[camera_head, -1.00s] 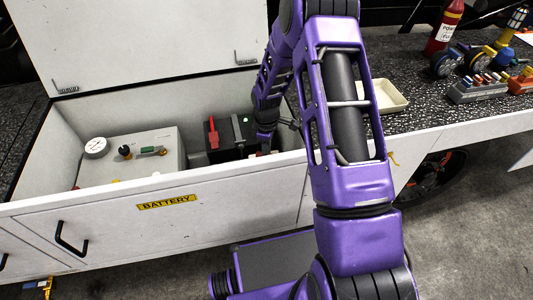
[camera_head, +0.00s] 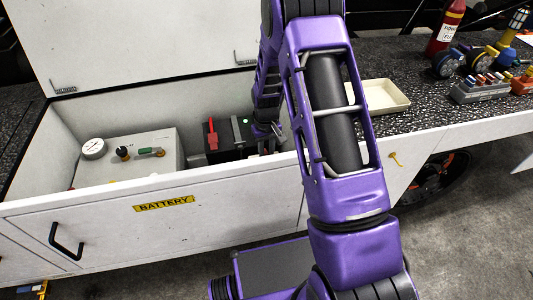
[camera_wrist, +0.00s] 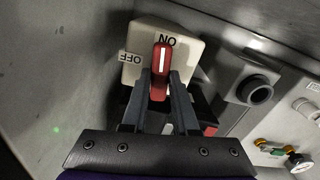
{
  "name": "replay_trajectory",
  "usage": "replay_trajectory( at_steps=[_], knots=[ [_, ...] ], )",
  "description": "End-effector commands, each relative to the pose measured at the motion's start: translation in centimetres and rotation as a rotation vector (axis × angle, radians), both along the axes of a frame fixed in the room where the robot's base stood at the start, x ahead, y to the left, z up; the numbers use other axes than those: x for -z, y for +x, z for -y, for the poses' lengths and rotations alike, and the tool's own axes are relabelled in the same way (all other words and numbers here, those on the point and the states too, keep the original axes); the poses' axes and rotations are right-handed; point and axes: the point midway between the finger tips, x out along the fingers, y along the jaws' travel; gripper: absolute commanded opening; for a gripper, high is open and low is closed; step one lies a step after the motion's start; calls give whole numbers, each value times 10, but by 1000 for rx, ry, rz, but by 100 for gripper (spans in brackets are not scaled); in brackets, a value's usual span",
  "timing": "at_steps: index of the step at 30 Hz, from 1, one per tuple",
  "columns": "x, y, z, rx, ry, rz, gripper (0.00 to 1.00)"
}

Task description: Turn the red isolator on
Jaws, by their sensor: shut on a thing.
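The red isolator handle (camera_wrist: 161,72), marked with a white line, sits on a cream isolator box (camera_wrist: 196,52) in the wrist view. An ON label (camera_wrist: 167,41) is at the top of the box and an OFF label (camera_wrist: 130,57) at its left. The white line points at ON. My gripper (camera_wrist: 160,82) has one finger on each side of the handle and is shut on it. In the head view my gripper (camera_head: 268,143) is low inside the open battery compartment (camera_head: 90,201), at its right end. My arm hides the isolator there.
A black battery with a red clamp (camera_head: 212,136) is just left of my gripper. A grey unit with a gauge (camera_head: 135,153) stands further left. The raised lid (camera_head: 140,40) is behind. A cream tray (camera_head: 384,97) lies on the counter at right.

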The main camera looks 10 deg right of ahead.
Motion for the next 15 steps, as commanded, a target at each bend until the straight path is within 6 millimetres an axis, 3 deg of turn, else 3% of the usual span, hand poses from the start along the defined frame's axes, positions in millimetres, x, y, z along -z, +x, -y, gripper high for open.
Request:
replay_trajectory(
  at_steps=[15],
  knots=[
    [-1, 0, 0, 188, -1, 1, 0]
  ],
)
